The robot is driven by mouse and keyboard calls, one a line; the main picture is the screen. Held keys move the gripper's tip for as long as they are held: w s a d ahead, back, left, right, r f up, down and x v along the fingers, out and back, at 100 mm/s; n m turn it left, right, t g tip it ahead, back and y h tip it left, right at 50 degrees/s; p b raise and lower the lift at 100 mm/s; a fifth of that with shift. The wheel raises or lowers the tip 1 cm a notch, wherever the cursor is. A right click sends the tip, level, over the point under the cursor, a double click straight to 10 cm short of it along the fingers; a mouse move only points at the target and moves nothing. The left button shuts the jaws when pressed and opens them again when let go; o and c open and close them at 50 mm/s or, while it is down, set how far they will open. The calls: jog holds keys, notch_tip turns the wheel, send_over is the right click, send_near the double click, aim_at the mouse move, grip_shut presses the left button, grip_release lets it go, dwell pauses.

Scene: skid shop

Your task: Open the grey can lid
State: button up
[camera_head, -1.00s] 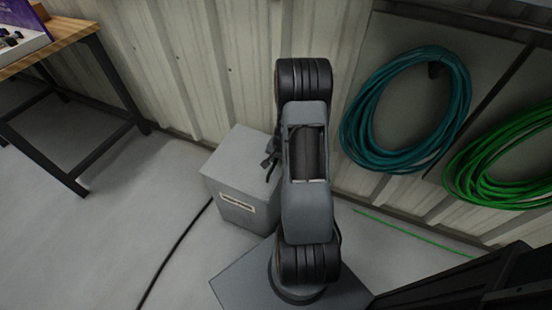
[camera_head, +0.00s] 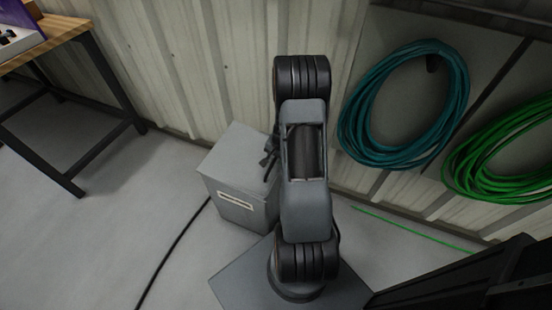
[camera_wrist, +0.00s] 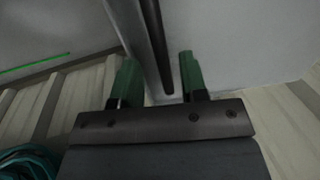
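The grey can (camera_head: 240,200) is a boxy bin with a pale label on its front, standing on the floor against the wall. Its flat grey lid (camera_head: 232,150) looks closed. In the head view my gripper (camera_head: 268,160) is a small dark shape at the lid's right side, partly hidden by my arm. In the wrist view my gripper (camera_wrist: 160,80) has its two green-tipped fingers apart. A grey edge and a dark strip run down between the fingers there; contact cannot be told.
A workbench (camera_head: 62,38) stands at the upper left. A teal hose coil (camera_head: 350,130) and a green hose coil (camera_head: 470,170) hang on the wall at right. A black cable (camera_head: 172,250) lies on the floor left of the can.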

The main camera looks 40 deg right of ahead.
notch_tip(320, 180, up, 13)
jog(key=s+d+p, duration=0.1)
jog(key=s+p, duration=0.1)
jog(key=p, duration=0.1)
jog(key=shift+s+d+p, duration=0.15)
jog(key=shift+s+p, duration=0.1)
jog(key=shift+p, duration=0.15)
jog(key=shift+f, duration=0.1)
